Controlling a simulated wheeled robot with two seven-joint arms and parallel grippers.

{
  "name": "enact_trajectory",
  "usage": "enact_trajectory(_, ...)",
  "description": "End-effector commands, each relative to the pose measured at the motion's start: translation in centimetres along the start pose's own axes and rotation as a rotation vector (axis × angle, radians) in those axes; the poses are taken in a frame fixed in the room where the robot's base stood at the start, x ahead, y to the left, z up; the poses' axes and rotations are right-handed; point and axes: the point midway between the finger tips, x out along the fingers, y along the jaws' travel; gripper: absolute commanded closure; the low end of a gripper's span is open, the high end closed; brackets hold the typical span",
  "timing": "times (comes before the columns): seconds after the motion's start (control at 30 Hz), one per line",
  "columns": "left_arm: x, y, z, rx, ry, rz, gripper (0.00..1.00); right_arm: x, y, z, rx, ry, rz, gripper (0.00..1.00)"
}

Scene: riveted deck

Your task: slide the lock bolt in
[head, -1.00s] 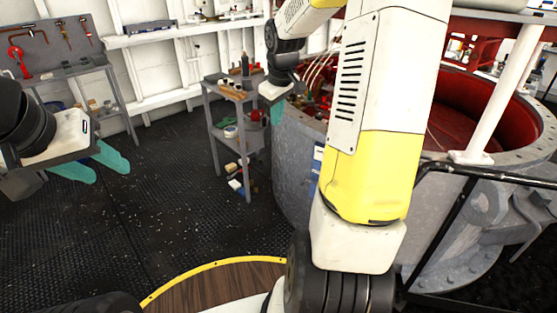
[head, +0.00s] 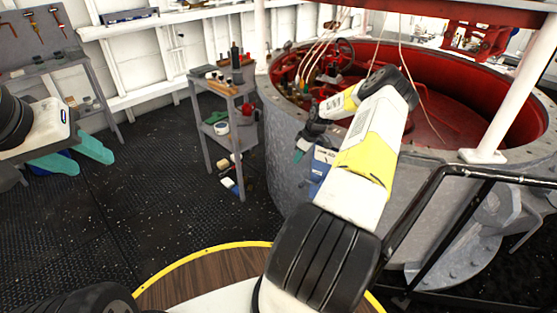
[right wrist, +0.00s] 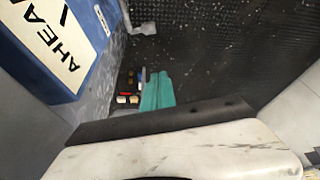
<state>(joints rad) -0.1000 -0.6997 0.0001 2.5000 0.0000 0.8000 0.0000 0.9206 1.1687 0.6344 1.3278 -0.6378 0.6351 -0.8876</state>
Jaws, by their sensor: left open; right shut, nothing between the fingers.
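My left gripper (head: 90,161) is open and empty at the left of the head view, its teal fingers above the dark floor. My right gripper (head: 298,156) is shut and empty, beside a blue box (head: 320,172) on the side of the grey drum. In the right wrist view its teal fingers (right wrist: 157,92) are together over the floor. That view also shows the blue box (right wrist: 92,72) with a white plate (right wrist: 48,42) lettered "AHEA", at the left and apart from the fingers. I cannot make out a lock bolt in either view.
The large grey drum (head: 285,135) with a red inside fills the right. A grey shelf cart (head: 240,165) with tools stands left of the drum.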

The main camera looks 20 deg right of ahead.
Motion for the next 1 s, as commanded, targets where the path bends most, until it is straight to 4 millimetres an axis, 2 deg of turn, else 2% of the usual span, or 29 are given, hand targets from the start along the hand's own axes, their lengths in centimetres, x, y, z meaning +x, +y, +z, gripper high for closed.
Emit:
enact_trajectory(0.2,0.0,0.0,0.0,0.0,0.0,0.0,0.54,1.1,0.4,1.0,0.006,0.01,-0.002,1.0)
enact_trajectory(0.5,0.0,0.0,0.0,0.0,0.0,0.0,0.54,1.2,0.3,1.0,0.005,0.01,-0.002,1.0)
enact_trajectory(0.63,0.0,0.0,0.0,0.0,0.0,0.0,0.54,2.0,0.3,0.9,0.005,0.01,-0.003,1.0)
enact_trajectory(0.77,0.0,0.0,0.0,0.0,0.0,0.0,0.54,4.0,0.2,0.9,0.006,0.01,-0.005,1.0)
enact_trajectory(1.0,0.0,0.0,0.0,0.0,0.0,0.0,0.54,9.3,0.1,0.9,0.007,0.01,-0.005,1.0)
